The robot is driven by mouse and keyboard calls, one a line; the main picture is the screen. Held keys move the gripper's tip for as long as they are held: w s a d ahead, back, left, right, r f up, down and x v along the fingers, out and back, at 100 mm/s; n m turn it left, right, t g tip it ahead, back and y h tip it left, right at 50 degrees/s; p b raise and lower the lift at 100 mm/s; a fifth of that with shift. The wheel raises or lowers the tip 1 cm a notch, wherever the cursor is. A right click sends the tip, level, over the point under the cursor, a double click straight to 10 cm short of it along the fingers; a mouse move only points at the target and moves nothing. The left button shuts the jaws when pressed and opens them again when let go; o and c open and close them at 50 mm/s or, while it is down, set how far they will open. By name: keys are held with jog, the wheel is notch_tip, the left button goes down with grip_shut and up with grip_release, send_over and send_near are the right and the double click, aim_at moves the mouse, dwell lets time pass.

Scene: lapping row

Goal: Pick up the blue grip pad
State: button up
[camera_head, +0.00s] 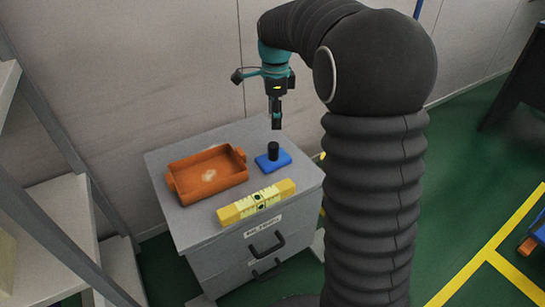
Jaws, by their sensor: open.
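The blue grip pad (281,163) lies on the right part of the grey cabinet's top, with a black upright knob (273,150) on it. My gripper (276,127) is in the air above the pad, pointing down and apart from it. Its fingers are small and dark in this view, and nothing shows between them. The pad is in clear sight, with only its middle covered by the knob.
The grey cabinet (190,228) stands against the wall. An orange tray (243,171) sits left of the pad, and a yellow level (231,215) lies in front of it. White shelving (62,210) stands at left. Green floor (462,185) is open at right.

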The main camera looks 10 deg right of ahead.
aim_at(275, 144)
notch_tip(275, 144, down, 14)
jog(key=shift+w+r+b, duration=0.15)
jog(key=shift+b, duration=0.6)
grip_shut()
